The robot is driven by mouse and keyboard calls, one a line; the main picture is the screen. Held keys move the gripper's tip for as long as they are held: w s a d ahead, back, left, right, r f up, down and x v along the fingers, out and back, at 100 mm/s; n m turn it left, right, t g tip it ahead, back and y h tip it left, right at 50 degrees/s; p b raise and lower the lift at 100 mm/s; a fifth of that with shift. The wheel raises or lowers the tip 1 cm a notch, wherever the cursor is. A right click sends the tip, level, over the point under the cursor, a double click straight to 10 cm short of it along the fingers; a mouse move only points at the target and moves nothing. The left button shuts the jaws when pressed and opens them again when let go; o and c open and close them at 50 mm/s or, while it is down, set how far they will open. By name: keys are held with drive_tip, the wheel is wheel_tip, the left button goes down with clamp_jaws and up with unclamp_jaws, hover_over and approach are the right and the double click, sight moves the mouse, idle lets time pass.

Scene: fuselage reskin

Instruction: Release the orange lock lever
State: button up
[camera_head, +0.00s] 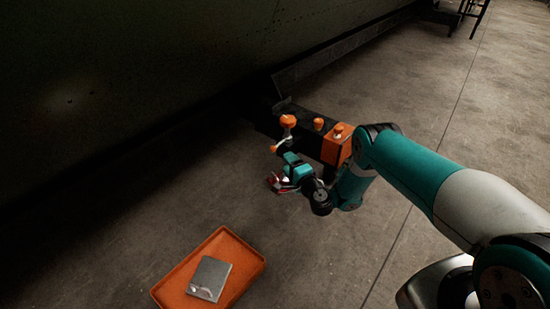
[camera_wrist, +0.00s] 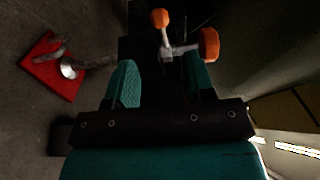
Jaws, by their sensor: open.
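A pale metal lever with an orange end (camera_wrist: 160,18) shows in the wrist view at the top centre, joined to a larger orange knob (camera_wrist: 208,44). In the head view the orange knob (camera_head: 288,121) stands at the near end of a dark fixture, with the lever's orange end (camera_head: 275,149) below it. My gripper (camera_wrist: 161,64) is open, its two teal fingers apart and pointing toward the lever, with nothing held between them. In the head view my gripper (camera_head: 291,170) is just below the lever. Whether a finger touches the lever cannot be told.
The dark fixture also carries a smaller orange knob (camera_head: 318,124) and an orange block (camera_head: 337,148). A red plate with metal hardware (camera_wrist: 50,70) lies left of the fingers. An orange tray (camera_head: 242,243) holds a grey box (camera_head: 208,277) on the floor. A dark wall rises behind.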

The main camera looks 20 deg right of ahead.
sight(276, 147)
drive_tip(key=b, duration=0.4)
drive_tip(key=shift+w+a+f, duration=0.15)
drive_tip(key=shift+w+f, duration=0.2)
drive_tip(key=shift+w, duration=0.05)
drive_tip(key=shift+b, duration=0.75)
drive_tip(key=shift+r+b+x, duration=0.15)
drive_tip(key=shift+b+x, duration=0.45)
drive_tip(key=shift+x, duration=0.85)
drive_tip(key=shift+r+b+x, duration=0.15)
drive_tip(key=shift+b+x, duration=0.5)
drive_tip(key=shift+x, duration=0.8)
drive_tip(key=shift+r+b+x, duration=0.15)
drive_tip(key=shift+b+x, duration=0.45)
drive_tip(key=shift+x, duration=0.9)
clamp_jaws()
